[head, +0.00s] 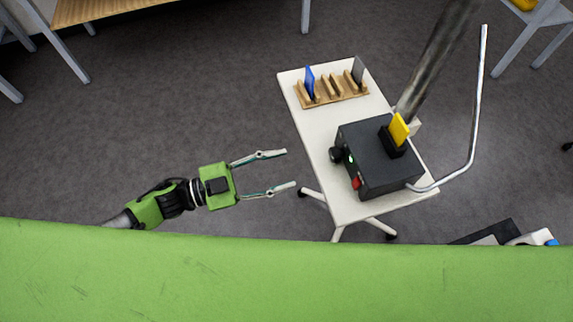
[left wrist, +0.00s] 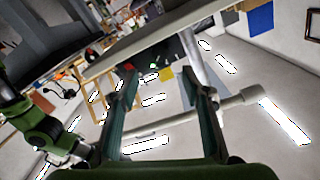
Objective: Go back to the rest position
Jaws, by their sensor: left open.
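My left gripper (head: 291,169) is open and empty. In the head view it is left of the white table, over the grey floor, with its fingers pointing right toward the table. In the left wrist view its two fingers (left wrist: 165,90) are spread apart with nothing between them. My right gripper is not in view.
The small white table (head: 345,205) carries a black box (head: 375,170) with a yellow piece (head: 399,129) in its top. A wooden rack (head: 330,92) holds a blue card (head: 309,80) and a grey one. A bent metal rail (head: 477,110) rises at the right. Floor around my gripper is clear.

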